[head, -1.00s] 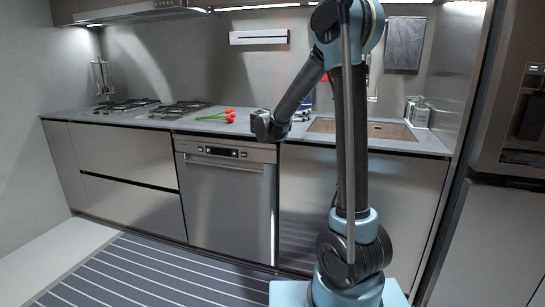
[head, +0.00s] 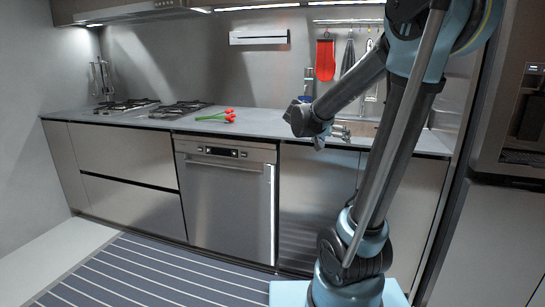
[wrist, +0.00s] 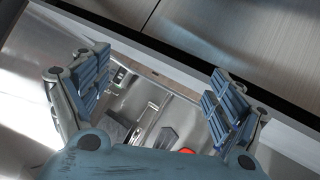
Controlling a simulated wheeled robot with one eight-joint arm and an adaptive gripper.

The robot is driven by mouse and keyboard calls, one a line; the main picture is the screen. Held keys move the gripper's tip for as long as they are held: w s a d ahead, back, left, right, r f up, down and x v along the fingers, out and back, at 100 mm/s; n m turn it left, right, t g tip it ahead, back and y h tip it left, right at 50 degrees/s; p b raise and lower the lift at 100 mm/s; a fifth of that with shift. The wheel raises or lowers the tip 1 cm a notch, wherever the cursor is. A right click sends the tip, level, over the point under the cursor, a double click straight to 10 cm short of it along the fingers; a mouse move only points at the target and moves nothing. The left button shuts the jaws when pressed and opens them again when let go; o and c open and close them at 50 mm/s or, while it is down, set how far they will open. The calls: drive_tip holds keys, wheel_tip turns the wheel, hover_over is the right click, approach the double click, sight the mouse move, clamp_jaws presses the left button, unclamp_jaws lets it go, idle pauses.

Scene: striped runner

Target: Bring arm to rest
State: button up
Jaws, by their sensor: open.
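My arm (head: 400,130) is blue and black and stands bent on the right of the head view, in front of the counter. Its wrist end points toward the sink area. My gripper (wrist: 158,95) is open in the wrist view, with its two ridged blue fingers wide apart and nothing between them. In the head view the fingers are mostly hidden or too small to make out.
A counter (head: 262,124) runs along the wall, with red flowers (head: 230,115) and a gas hob (head: 180,109). A red mitt (head: 325,60) hangs behind. A dishwasher (head: 228,200) is below. The striped runner (head: 150,275) is clear.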

drive_tip(key=s+d+f+n+g+y, duration=0.15)
drive_tip(key=s+f, duration=0.25)
drive_tip(key=s, duration=0.4)
drive_tip(key=s+f+n+g+y, duration=0.15)
drive_tip(key=s+f, duration=0.25)
drive_tip(key=s, duration=0.4)
drive_tip(key=s+a+f+n+g+y, duration=0.1)
drive_tip(key=s+a+f+y, duration=0.2)
drive_tip(key=s+f, duration=0.2)
drive_tip(key=s+a+f+n+g+y, duration=0.1)
drive_tip(key=s+a+f+n+y, duration=0.1)
drive_tip(key=s, duration=0.7)
wheel_tip(320, 180, down, 3)
drive_tip(key=shift+s+a+r+y, duration=0.1)
drive_tip(key=shift+s+a+y, duration=0.2)
drive_tip(key=shift+a+y, duration=0.5)
drive_tip(key=shift+a, duration=0.15)
drive_tip(key=shift+w+f, duration=0.2)
drive_tip(key=shift+w, duration=0.3)
